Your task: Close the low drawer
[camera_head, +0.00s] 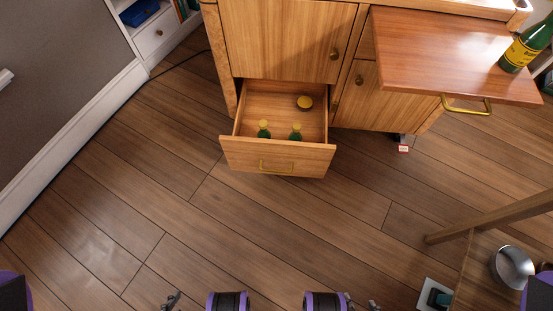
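The low drawer (277,158) of the wooden cabinet is pulled well out, with a brass handle on its front. At the bottom edge, a small dark part of my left gripper (172,300) and of my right gripper (370,304) shows. Both are apart from the drawer, and most of each is cut off, so I cannot tell their opening.
A cabinet door (290,40) above the drawer is shut. A pulled-out wooden leaf (450,55) with a brass handle juts out at right, bearing a green bottle (525,45). A metal bowl (512,266) is at lower right. The floor (270,230) before the drawer is clear.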

